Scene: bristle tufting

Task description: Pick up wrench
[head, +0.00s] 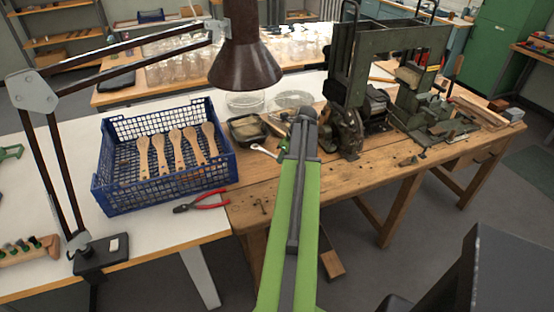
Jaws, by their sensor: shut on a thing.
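The wrench (266,151) is a small silver tool with a pale ring end, near the left edge of the wooden bench. Its ring end shows to the left of my arm, and its other end runs out of sight behind the arm. My gripper (285,147) is at the far end of my green and grey arm, low at the bench top, and is shut on the wrench. The fingers are mostly hidden by the arm's end. I cannot tell whether the wrench touches the bench.
A blue crate (165,190) with several wooden brush handles stands left on the white table. Red-handled pliers (203,203) lie before it. A dark tray (247,128) is just behind the wrench. A green machine (352,80) stands right; a brown lamp shade (246,66) hangs above.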

